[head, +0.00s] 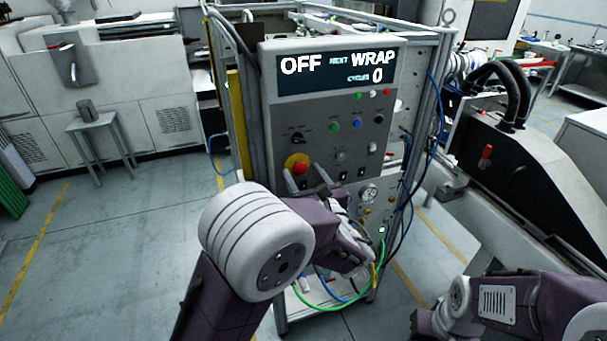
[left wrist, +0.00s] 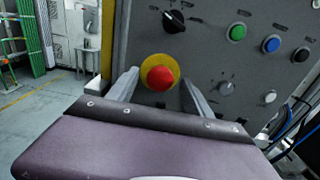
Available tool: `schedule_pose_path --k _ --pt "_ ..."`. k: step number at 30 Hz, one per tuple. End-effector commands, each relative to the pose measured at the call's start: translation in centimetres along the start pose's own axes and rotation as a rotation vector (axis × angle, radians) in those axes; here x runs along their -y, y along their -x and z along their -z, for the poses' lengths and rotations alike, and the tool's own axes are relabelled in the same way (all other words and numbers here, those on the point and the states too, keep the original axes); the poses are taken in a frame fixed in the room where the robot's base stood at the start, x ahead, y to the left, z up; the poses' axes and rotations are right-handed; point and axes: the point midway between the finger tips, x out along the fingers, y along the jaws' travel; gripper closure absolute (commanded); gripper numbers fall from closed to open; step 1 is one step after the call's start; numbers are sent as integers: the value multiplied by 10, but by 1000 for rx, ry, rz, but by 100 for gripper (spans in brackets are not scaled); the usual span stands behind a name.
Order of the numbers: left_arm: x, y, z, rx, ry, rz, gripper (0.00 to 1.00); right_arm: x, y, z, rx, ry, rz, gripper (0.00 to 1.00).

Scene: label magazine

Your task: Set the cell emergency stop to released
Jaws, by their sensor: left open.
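The emergency stop is a red mushroom button (head: 299,168) on a yellow round plate, low on the left of the grey control panel (head: 275,120). In the left wrist view the red button (left wrist: 161,78) sits in the middle, between the two fingers. My left gripper (head: 304,177) is open, its fingers pointing at the panel on either side of the button. The fingers (left wrist: 160,93) look empty. I cannot tell whether they touch the button or the panel. My right arm shows at the lower right, but its fingers are not visible.
A display (head: 338,69) above reads OFF, NEXT WRAP, CYCLES 0. A black selector knob (left wrist: 173,21) sits above the stop, with green (left wrist: 237,32), blue (left wrist: 271,44) and black buttons to its right. A gauge (head: 369,193) and coloured hoses are below.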

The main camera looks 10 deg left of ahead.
Motion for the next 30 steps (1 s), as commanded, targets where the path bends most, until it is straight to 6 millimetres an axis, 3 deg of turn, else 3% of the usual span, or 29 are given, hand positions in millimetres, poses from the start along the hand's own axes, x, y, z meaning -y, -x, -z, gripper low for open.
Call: schedule_pose_path --k 1,7,30 --pt "0 0 0 0 0 0 47 0 0 0 0 0 0 64" --pt "0 0 0 0 0 0 100 0 0 0 0 0 0 64" --pt "0 0 0 1 0 0 100 0 0 0 0 0 0 64"
